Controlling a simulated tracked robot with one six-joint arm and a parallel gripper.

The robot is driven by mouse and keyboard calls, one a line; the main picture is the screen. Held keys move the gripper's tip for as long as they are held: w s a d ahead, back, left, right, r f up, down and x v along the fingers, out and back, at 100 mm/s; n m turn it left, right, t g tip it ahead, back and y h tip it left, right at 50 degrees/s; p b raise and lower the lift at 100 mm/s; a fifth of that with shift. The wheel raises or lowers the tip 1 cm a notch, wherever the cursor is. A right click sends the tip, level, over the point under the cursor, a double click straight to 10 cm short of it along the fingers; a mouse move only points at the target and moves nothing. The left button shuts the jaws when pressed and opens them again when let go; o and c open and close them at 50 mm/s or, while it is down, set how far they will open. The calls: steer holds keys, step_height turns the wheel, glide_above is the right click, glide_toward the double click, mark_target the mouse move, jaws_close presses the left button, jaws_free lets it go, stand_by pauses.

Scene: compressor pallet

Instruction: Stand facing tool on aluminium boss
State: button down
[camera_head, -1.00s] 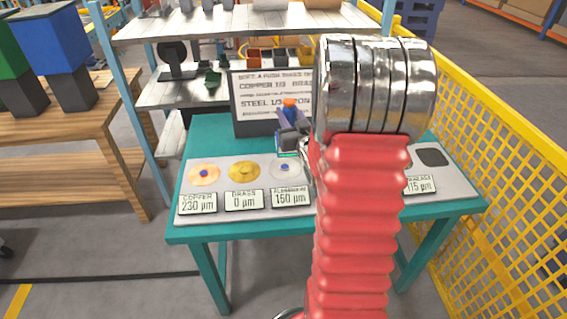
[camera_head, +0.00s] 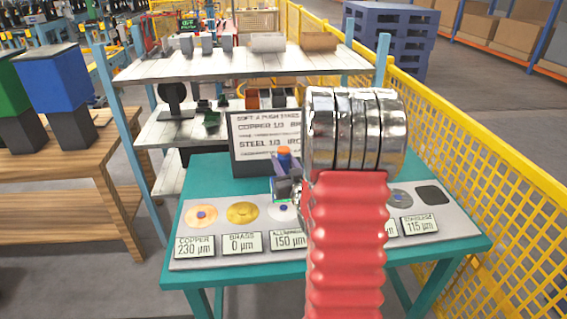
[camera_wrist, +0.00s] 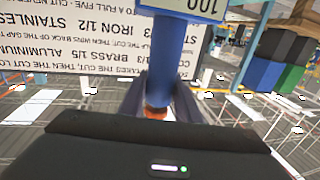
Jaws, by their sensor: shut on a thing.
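My gripper (camera_head: 287,188) is shut on the facing tool, a blue tool with an orange end (camera_head: 285,152). In the wrist view, the tool's blue body (camera_wrist: 177,60) with a "100" label stands between the two dark fingers (camera_wrist: 158,100). The aluminium boss (camera_head: 280,212) is a pale silver disc on the grey plate, behind a label reading 150 µm. The gripper overlaps its upper right edge in the head view.
A copper disc (camera_head: 201,216), a brass disc (camera_head: 242,212) and a grey stainless disc (camera_head: 400,198) lie on the same plate (camera_head: 350,250). A sign board (camera_head: 265,140) stands close behind the gripper. Yellow fencing (camera_head: 500,190) is at right. My red arm hides the plate's middle.

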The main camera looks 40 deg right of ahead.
steer(key=shift+f, duration=1.2)
steer(key=shift+f, duration=2.2)
steer(key=c, duration=1.3)
jaws_free()
steer(key=shift+f, duration=0.15)
